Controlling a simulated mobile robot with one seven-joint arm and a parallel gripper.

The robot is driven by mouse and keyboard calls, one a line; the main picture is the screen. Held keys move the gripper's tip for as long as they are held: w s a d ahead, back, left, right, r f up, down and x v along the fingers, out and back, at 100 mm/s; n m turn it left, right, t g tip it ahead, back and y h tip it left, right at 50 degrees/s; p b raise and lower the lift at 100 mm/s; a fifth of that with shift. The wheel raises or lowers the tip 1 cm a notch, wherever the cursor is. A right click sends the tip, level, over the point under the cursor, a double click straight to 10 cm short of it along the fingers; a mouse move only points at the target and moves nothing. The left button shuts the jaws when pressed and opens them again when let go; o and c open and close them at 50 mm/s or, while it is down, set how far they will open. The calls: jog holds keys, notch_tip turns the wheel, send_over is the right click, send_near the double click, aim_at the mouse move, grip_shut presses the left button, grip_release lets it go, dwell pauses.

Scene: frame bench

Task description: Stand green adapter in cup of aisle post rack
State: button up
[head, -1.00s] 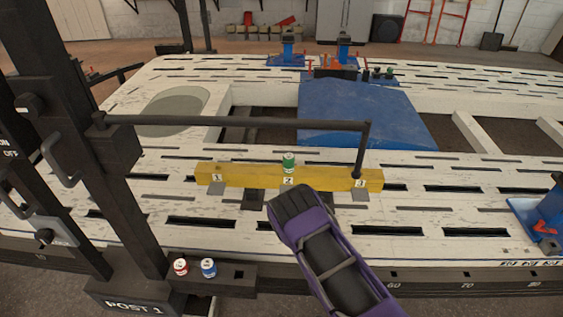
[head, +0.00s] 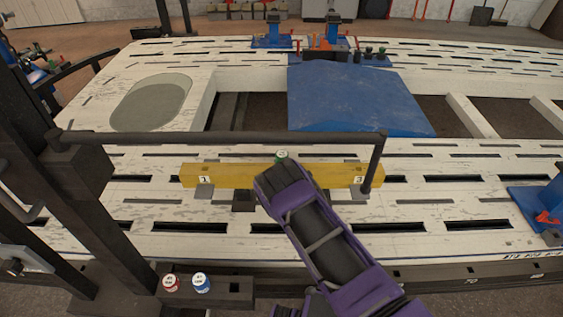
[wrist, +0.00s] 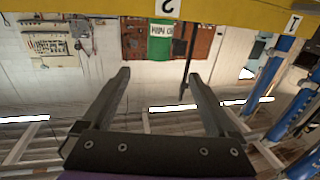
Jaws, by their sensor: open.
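The green adapter (head: 283,154) stands on the yellow bar (head: 225,172) behind my gripper (head: 272,172), which hides most of it in the head view. In the upside-down wrist view the adapter (wrist: 160,34) shows beyond the fingertips, roughly midway between them, by the label 2. My gripper (wrist: 156,82) is open with nothing between its fingers; the adapter is apart from them. The aisle post rack (head: 226,294) is a dark shelf at lower left. A red-and-white adapter (head: 171,284) and a blue-and-white one (head: 201,283) stand on it, with a dark spot to their right.
Dark posts (head: 70,190) rise at left. A blue sloped panel (head: 355,95) lies behind. A blue fixture (head: 540,210) stands at right.

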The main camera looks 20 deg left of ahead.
aim_at(282, 157)
jog(key=b+x, duration=0.2)
jog(key=x, duration=1.2)
jog(key=shift+w+f+b, duration=0.1)
jog(key=shift+w+b, duration=0.15)
jog(key=shift+b, duration=0.15)
grip_shut()
